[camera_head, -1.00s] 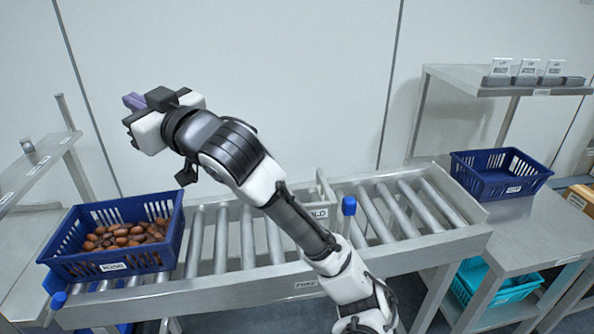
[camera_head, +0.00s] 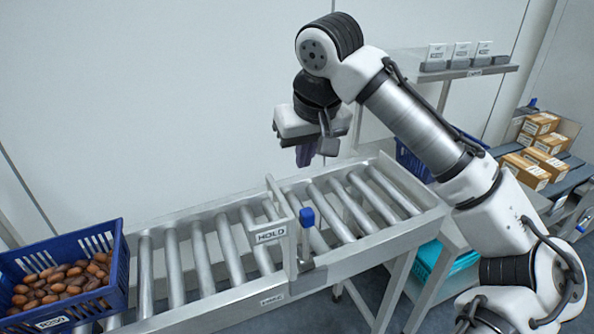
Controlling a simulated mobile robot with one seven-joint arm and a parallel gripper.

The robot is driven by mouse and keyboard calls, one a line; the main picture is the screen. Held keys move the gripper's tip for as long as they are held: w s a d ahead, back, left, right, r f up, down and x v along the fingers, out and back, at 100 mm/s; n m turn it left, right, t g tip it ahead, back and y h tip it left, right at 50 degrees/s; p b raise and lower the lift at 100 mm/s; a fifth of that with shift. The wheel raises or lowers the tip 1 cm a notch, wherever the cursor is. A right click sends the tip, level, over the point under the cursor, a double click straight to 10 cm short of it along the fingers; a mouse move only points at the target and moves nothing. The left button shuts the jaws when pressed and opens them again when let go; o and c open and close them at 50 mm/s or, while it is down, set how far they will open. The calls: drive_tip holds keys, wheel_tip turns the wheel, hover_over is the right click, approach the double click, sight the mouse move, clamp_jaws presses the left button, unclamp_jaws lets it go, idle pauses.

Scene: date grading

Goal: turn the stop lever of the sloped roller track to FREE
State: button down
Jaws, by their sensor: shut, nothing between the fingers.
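The sloped roller track (camera_head: 225,297) runs from the crate at lower left up to the right. Its stop lever has a blue knob (camera_head: 306,217) on top and stands upright at the near side of the track. A HOLD label (camera_head: 270,235) sits just left of the lever. A gate plate crosses the rollers there. My gripper (camera_head: 313,158) points down above the far side of the track, beyond and above the lever. It is shut, empty, and apart from the lever.
A blue crate of dates (camera_head: 118,262) stands at the track's left end. Another blue crate (camera_head: 415,165) is partly hidden behind my arm. A teal crate (camera_head: 425,254) is below. Cardboard boxes (camera_head: 540,124) stand at the right. Space above the rollers left of the lever is clear.

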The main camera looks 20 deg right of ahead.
wheel_tip(320, 180, down, 9)
drive_tip(key=s+p, duration=0.1)
drive_tip(key=p, duration=0.1)
drive_tip(key=shift+r, duration=0.2)
idle(0.6)
